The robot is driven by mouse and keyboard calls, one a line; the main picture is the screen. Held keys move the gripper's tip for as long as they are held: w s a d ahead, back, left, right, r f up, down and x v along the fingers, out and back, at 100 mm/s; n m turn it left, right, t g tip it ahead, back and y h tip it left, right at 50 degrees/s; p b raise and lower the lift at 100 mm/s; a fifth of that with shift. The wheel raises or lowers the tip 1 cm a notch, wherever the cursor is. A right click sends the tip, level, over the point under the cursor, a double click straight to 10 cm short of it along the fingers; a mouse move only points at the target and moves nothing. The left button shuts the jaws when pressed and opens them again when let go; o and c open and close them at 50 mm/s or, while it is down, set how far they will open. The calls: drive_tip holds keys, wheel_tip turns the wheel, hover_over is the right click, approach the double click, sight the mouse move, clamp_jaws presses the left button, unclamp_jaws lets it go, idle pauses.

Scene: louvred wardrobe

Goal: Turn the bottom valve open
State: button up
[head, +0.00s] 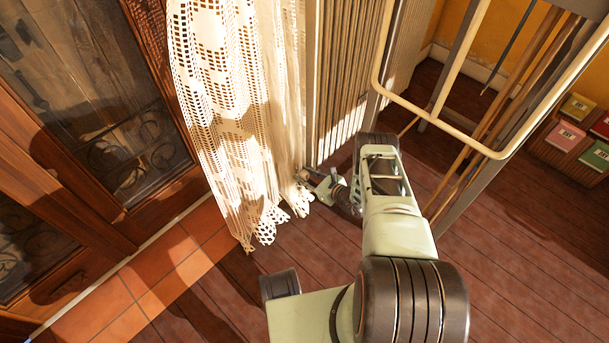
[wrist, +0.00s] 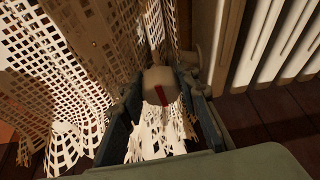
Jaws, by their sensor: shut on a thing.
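The bottom valve (wrist: 158,80) is a pale rounded knob with a red mark, low beside the radiator (wrist: 268,45). In the wrist view it sits between the two dark fingers of my gripper (wrist: 163,95), which are shut on it. In the head view my gripper (head: 318,182) is low at the radiator's left bottom corner, and the valve is too small and covered to make out clearly there. Part of the white lace curtain (wrist: 85,60) shows between and beside the fingers; I cannot tell whether it is pinched.
The lace curtain (head: 235,110) hangs just left of my gripper in the head view. A cream tube rack (head: 440,122) with poles stands to the right of my arm. Glazed wooden doors (head: 90,90) are at the left. The plank floor (head: 510,270) at lower right is clear.

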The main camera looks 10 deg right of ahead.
sight(305, 172)
drive_tip(key=n+t+h, duration=0.2)
drive_tip(key=n, duration=0.1)
drive_tip(key=shift+s+n+p, duration=0.1)
drive_tip(key=shift+n+p, duration=0.3)
drive_tip(key=n+t, duration=0.1)
drive_tip(key=n, duration=0.1)
drive_tip(key=shift+a+f+n+h, duration=0.1)
drive_tip(key=shift+f+n+h, duration=0.05)
drive_tip(key=shift+n+h, duration=0.25)
drive_tip(key=shift+n+t+b, duration=0.4)
drive_tip(key=shift+t, duration=0.1)
drive_tip(key=o, duration=1.2)
drive_tip(key=shift+c, duration=0.2)
drive_tip(key=r, duration=0.8)
drive_tip(key=shift+w+d+r, duration=0.2)
drive_tip(key=shift+d+r, duration=0.05)
drive_tip(key=shift+r, duration=0.1)
drive_tip(key=shift+s+a+r, duration=0.15)
drive_tip(key=shift+r, duration=0.6)
